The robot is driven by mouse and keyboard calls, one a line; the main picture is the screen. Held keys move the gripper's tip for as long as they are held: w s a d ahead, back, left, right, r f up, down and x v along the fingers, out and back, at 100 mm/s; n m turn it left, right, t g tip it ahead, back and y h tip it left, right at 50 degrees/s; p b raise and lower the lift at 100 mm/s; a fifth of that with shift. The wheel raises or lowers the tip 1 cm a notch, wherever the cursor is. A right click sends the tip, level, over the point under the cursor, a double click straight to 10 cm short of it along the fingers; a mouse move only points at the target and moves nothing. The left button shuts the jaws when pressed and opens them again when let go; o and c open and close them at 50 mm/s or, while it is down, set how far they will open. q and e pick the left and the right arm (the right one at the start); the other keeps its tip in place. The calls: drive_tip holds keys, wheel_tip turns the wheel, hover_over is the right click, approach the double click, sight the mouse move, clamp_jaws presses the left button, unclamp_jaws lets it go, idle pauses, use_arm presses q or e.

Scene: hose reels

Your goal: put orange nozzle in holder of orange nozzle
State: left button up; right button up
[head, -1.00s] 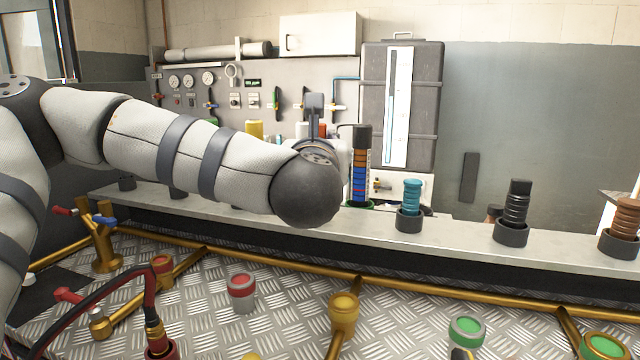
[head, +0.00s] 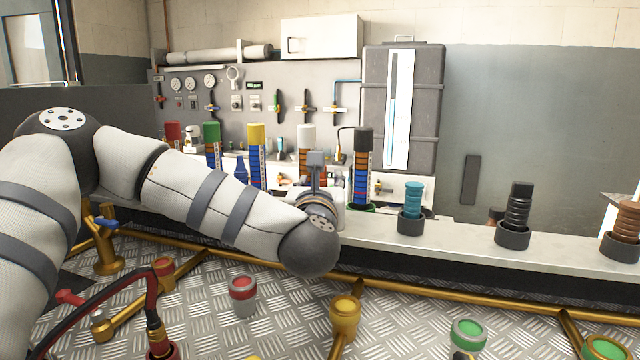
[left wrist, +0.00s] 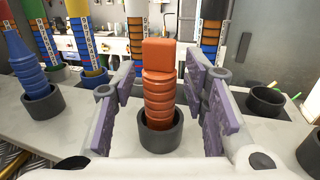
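The orange nozzle (left wrist: 160,90), with a blocky top and ribbed body, stands upright in a dark round holder (left wrist: 160,135) on the pale ledge in the left wrist view. My left gripper (left wrist: 165,90) is open, with one purple-padded finger on each side of the nozzle and visible gaps between. In the head view my left arm comes in from the left and its wrist (head: 312,245) is over the ledge; the fingers and this nozzle are hidden behind it. My right gripper is not in view.
A blue nozzle (left wrist: 25,65) stands in a holder to the left and an empty holder (left wrist: 265,102) to the right. In the head view teal (head: 413,195), black (head: 517,205) and brown (head: 627,220) nozzles stand along the ledge (head: 455,236). Tall striped cylinders (head: 362,165) stand behind.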

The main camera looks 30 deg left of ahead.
use_arm(q)
drive_tip(key=shift+r, duration=0.2)
drive_tip(key=v, duration=1.2)
drive_tip(key=shift+s, duration=0.1)
